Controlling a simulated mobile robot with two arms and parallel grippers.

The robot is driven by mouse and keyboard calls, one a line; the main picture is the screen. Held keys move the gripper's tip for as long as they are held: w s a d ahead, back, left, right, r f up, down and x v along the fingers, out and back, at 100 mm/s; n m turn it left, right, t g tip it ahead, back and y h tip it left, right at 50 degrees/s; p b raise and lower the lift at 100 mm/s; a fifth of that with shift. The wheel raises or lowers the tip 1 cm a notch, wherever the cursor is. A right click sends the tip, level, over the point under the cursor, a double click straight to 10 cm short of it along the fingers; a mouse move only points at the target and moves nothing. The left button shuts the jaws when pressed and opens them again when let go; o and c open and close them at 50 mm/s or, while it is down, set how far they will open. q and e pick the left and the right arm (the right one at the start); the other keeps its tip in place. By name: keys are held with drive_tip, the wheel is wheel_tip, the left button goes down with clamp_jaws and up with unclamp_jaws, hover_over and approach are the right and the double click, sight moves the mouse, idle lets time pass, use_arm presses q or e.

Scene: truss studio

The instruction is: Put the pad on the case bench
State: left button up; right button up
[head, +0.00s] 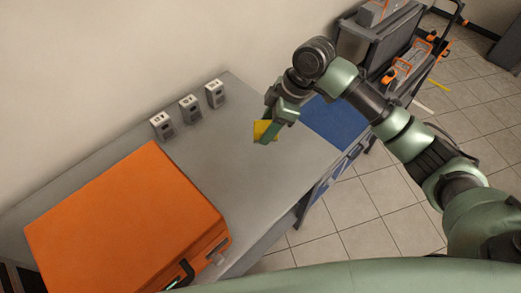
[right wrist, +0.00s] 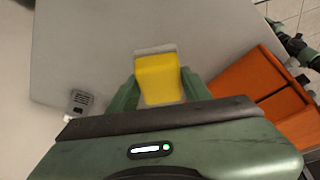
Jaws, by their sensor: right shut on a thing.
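The yellow pad (head: 262,130) is between the fingers of my right gripper (head: 272,120), over the right part of the grey case bench (head: 215,135). In the right wrist view the pad (right wrist: 160,78) sits upright between the green fingers, with a pale grey strip at its far end. My right gripper is shut on it. I cannot tell whether the pad touches the bench top. Green and dark parts, apparently of my left arm (right wrist: 294,44), show beside the case in the right wrist view; its finger state is unclear.
A big orange case (head: 125,215) lies on the bench's left part. Several small grey devices (head: 190,107) stand along the back by the wall. The grey middle is bare. A dark cart with orange parts stands beyond.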

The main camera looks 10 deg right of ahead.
drive_tip(key=p, duration=0.1)
approach(261, 163)
drive_tip(key=x, duration=0.5)
drive_tip(key=shift+a, duration=0.3)
drive_tip(key=shift+f, duration=0.3)
drive_tip(key=shift+f, duration=0.1)
drive_tip(key=o, duration=1.3)
drive_tip(key=shift+r, duration=0.2)
drive_tip(key=b+v, duration=0.1)
drive_tip(key=v, duration=1.1)
